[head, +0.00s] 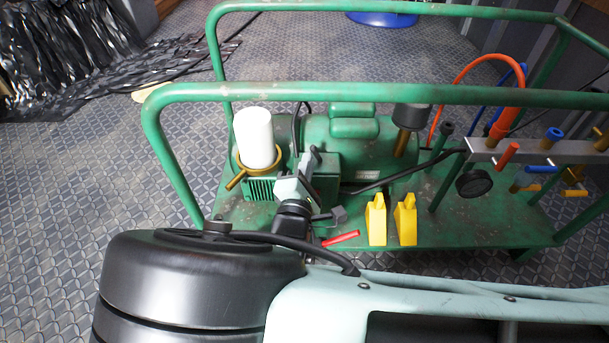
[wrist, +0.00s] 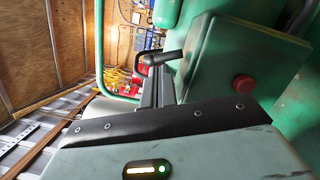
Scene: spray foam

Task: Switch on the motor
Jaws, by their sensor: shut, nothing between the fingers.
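The green motor (head: 340,135) sits on the green cart, with a green box (head: 320,175) at its front. In the wrist view the box (wrist: 245,50) is close, on the right, and bears a round red button (wrist: 243,86) on the face turned to me. The button cannot be made out in the head view. My gripper (head: 313,155) is beside the box in the head view. In the wrist view my gripper (wrist: 150,60) is shut and empty, left of the button and apart from it.
Green cart rails (head: 380,95) run around the motor. A white cylinder (head: 255,138) stands left of the box. Two yellow pieces (head: 376,220) and a red handle (head: 341,238) are at the front. A gauge (head: 474,182) and valves are at right.

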